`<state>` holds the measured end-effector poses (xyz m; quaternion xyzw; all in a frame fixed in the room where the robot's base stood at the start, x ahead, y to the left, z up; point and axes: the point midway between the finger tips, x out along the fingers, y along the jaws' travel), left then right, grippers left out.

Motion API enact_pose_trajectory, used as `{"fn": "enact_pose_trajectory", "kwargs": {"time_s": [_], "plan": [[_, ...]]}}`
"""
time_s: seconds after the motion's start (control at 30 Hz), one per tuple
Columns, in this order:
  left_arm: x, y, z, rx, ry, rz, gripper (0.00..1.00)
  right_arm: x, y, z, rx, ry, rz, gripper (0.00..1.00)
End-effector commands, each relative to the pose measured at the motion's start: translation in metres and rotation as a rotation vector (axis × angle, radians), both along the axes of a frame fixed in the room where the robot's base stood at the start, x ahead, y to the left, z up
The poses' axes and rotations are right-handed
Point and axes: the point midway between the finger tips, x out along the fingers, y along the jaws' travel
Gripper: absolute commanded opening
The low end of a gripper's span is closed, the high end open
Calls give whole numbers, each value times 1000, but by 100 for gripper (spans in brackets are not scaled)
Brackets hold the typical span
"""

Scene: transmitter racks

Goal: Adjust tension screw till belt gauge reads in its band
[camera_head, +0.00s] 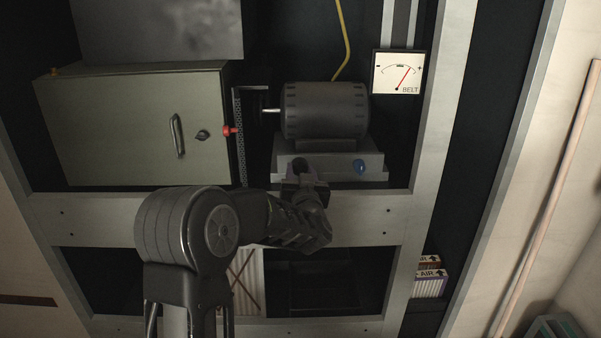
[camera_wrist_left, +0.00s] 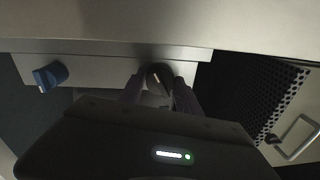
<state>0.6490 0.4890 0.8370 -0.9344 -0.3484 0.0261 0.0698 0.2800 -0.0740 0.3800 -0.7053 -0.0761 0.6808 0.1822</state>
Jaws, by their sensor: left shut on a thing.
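The belt gauge (camera_head: 398,72) is a white dial marked BELT, at the upper right in the head view. Its red needle leans right toward the plus sign, to the right of the short dark band mark at the top of the scale. My left gripper (camera_head: 303,172) is at the front of the grey motor base (camera_head: 343,172). In the left wrist view its fingers (camera_wrist_left: 158,84) are shut on a dark round screw head, apparently the tension screw (camera_wrist_left: 158,75), and partly hide it. My right gripper is not in view.
A blue knob (camera_head: 360,167) sits on the motor base, right of my gripper. The finned motor (camera_head: 325,110) is above. A perforated belt guard (camera_head: 240,135) and a green cabinet (camera_head: 130,125) with a red part stand left. A frame rail (camera_head: 365,225) runs below.

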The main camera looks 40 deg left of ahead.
Motion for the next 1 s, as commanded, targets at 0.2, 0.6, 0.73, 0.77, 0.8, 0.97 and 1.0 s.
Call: {"fn": "enact_pose_trajectory", "kwargs": {"time_s": [0.2,0.6,0.73,0.77,0.8,0.97,1.0], "plan": [[0,0,0,0,0,0,10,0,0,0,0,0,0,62],[0,0,-1,-15,-12,0,0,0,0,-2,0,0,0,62],[0,0,-1,-44,-34,0,0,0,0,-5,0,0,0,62],[0,0,-1,-53,-41,1,0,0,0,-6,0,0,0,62],[0,0,-1,-67,-51,1,0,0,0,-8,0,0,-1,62],[0,0,-2,-141,-109,1,0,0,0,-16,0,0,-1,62],[0,0,-2,-165,-127,1,0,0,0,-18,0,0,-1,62]]}}
